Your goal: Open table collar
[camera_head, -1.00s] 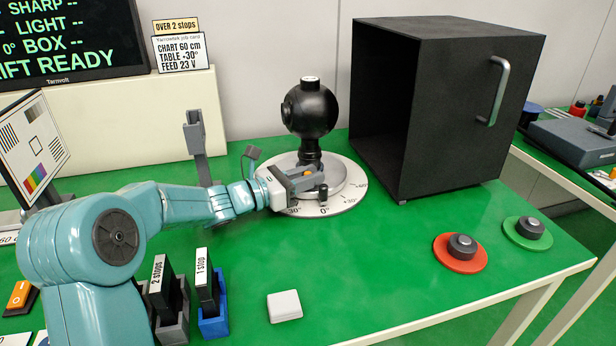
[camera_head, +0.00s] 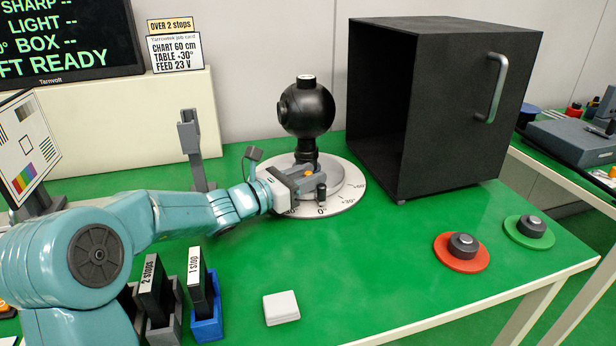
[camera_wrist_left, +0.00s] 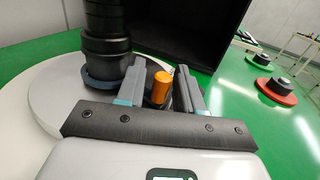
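The round turntable (camera_head: 345,201) has a white rim with degree marks. A black ball-shaped camera (camera_head: 308,108) stands on it on a black post. A dark blue-grey collar (camera_wrist_left: 98,83) rings the post foot in the wrist view. My left gripper (camera_head: 318,178) is low at the turntable's front. An orange knob (camera_head: 308,173) is between its fingers; it shows as an orange cylinder (camera_wrist_left: 162,88) in the wrist view. The fingers stand apart around the knob, with a narrow gap visible on its left. What the knob joins is hidden. My right gripper is not in view.
A black open-fronted box (camera_head: 440,110) stands right of the turntable. Filter holders (camera_head: 203,300) and a white block (camera_head: 281,308) are in front. A grey post (camera_head: 193,150) stands behind my arm.

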